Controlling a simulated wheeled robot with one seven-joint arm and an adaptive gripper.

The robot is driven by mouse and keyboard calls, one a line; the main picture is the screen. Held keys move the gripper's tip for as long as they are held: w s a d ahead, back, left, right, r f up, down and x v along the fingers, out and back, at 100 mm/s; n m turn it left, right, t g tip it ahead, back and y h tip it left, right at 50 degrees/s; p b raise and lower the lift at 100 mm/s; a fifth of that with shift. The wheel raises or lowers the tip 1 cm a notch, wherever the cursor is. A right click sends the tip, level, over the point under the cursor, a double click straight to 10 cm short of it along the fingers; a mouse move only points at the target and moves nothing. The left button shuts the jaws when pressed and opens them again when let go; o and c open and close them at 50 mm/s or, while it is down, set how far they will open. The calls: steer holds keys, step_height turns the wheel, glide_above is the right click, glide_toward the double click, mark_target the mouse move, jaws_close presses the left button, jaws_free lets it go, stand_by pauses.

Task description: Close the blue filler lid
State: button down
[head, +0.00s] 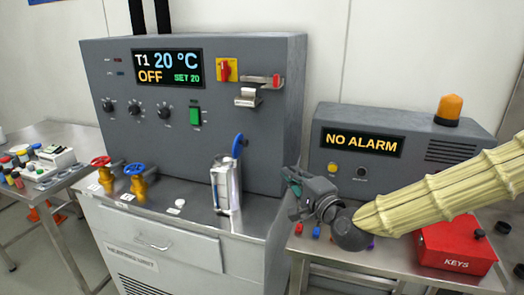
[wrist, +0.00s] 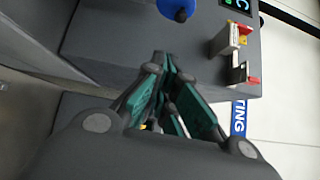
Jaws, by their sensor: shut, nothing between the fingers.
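The blue filler lid (head: 238,146) stands up on edge at the top of a pale upright filler vessel (head: 223,188) on the steel top of the grey heating unit. It looks raised, not lying flat over the vessel. In the wrist view the blue lid (wrist: 175,8) is cut by the top edge. My gripper (head: 290,180) is to the right of the lid and a little lower in the head view, apart from it. Its green-padded fingers (wrist: 165,62) are shut with nothing between them.
The control panel (head: 150,125) rises behind the vessel, with a small bracket and red-ended lever (head: 262,80). Red (head: 101,162) and blue (head: 134,169) valve wheels stand left. The alarm box (head: 400,150) and red keys box (head: 455,245) are right.

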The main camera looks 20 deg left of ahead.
steer(key=w+a+r+p, duration=0.2)
steer(key=w+a+p, duration=0.2)
steer(key=w+a, duration=0.4)
steer(key=shift+a+r+p, duration=0.35)
steer(key=shift+a+r, duration=0.05)
steer(key=shift+a, duration=1.25)
steer(key=shift+r, duration=0.1)
steer(key=shift+a+r+p, duration=0.15)
steer(key=shift+r+p, duration=0.05)
steer(key=shift+p, duration=0.15)
